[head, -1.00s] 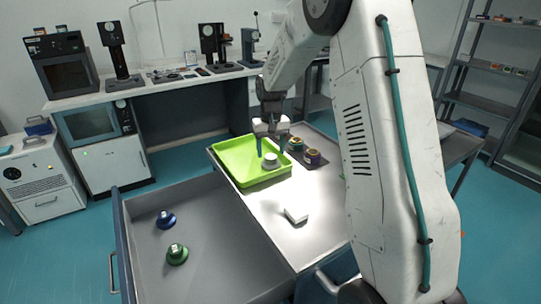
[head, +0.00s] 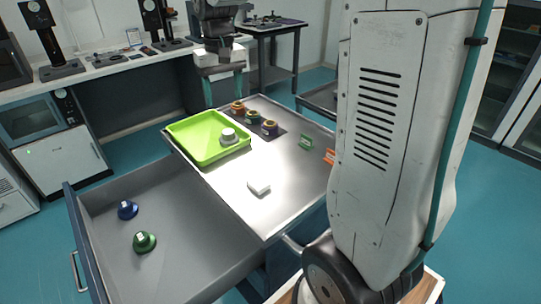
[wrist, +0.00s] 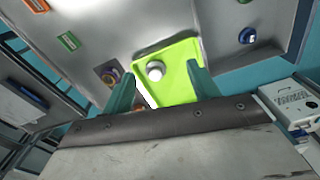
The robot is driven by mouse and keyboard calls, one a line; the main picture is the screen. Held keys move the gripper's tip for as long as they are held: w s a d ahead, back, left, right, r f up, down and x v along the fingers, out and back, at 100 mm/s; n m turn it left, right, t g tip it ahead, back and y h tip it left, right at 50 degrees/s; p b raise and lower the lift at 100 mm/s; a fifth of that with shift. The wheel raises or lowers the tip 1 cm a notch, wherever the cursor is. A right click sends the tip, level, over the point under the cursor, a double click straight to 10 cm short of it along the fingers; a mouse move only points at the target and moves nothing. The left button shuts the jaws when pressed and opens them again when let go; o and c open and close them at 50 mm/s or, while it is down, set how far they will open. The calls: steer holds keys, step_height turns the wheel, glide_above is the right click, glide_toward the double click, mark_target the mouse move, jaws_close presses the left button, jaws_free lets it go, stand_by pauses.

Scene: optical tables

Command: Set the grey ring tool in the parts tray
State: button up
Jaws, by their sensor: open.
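The grey ring tool (head: 229,137) is a pale grey stepped round piece. It stands upright in the right part of the lime-green parts tray (head: 184,153), near the tray's right wall. In the wrist view the ring tool (wrist: 155,71) is seen from above inside the tray (wrist: 176,90), apart from both fingers. My gripper (head: 223,92) is open and empty, with its teal fingers raised beyond the tray's far edge. The wrist view shows the gap between the fingers (wrist: 160,74) with nothing held.
Several coloured round pieces (head: 253,117) stand right of the tray. Green (head: 305,142) and orange (head: 329,156) pieces lie farther right. The open drawer (head: 186,215) holds blue (head: 127,209) and green (head: 144,241) pieces.

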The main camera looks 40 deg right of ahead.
steer(key=s+a+n, duration=0.1)
steer(key=s+a, duration=0.3)
steer(key=s, duration=1)
steer(key=s+a+n, duration=0.1)
steer(key=s+a, duration=0.3)
steer(key=s, duration=1)
steer(key=shift+a+f+t, duration=0.15)
steer(key=shift+f+t, duration=0.25)
